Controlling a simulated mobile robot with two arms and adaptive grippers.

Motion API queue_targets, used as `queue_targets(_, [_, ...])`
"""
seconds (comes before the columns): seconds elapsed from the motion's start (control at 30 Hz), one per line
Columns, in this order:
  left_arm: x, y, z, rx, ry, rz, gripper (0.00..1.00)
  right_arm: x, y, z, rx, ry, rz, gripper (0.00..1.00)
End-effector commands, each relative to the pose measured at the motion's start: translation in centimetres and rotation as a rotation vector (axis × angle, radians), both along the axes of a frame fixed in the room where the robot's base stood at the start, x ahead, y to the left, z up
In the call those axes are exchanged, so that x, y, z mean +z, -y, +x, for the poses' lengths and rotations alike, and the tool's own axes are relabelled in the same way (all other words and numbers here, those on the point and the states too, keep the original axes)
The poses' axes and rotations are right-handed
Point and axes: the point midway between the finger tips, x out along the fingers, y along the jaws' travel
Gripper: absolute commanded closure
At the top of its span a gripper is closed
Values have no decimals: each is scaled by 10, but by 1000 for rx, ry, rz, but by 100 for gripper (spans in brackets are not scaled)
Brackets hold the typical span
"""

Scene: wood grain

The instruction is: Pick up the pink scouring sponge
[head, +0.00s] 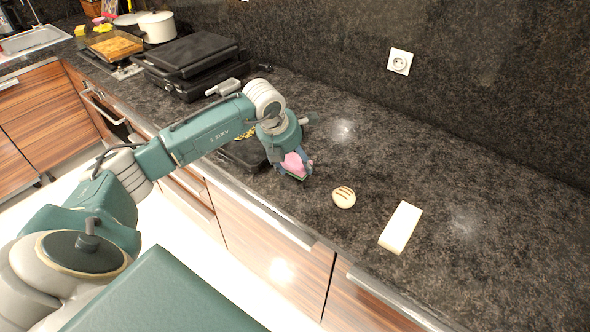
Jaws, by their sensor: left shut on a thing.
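The pink scouring sponge (292,165) is at the end of my left arm, over the dark stone counter. My left gripper (296,170) is shut on the sponge and partly hides it. I cannot tell whether the sponge touches the counter or is a little above it. My right gripper is not in view.
A round cream item with dark stripes (344,197) and a white block (400,227) lie to the right of the gripper. A dark tray (243,155) is partly hidden behind my arm. A black grill (190,60) and white pot (157,27) stand farther back. The right counter is clear.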

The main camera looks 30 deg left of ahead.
Motion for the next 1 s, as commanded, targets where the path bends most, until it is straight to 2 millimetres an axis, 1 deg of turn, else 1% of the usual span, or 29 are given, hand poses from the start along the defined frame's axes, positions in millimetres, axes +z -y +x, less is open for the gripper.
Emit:
queue_targets(0.03, [11, -1, 2, 1, 7, 1, 61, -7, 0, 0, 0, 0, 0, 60])
queue_targets(0.17, [47, 0, 3, 1, 9, 0, 61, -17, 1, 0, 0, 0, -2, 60])
queue_targets(0.3, [90, 0, 2, 1, 9, 0, 61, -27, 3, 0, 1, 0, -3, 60])
queue_targets(0.4, [116, 0, 1, 1, 7, 0, 61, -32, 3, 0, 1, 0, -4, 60])
queue_targets(0.5, [137, 0, 1, 1, 4, -1, 61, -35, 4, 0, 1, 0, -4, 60])
queue_targets(0.6, [152, 0, 1, 1, 3, -1, 61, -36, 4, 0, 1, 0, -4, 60])
queue_targets(0.7, [162, 0, 0, 1, 0, 0, 61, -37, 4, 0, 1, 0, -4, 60])
queue_targets(0.83, [167, 0, 0, 1, 0, 0, 61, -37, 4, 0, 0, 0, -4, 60])
queue_targets(1.0, [168, 0, 0, 1, -1, 0, 61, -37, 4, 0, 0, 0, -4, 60])
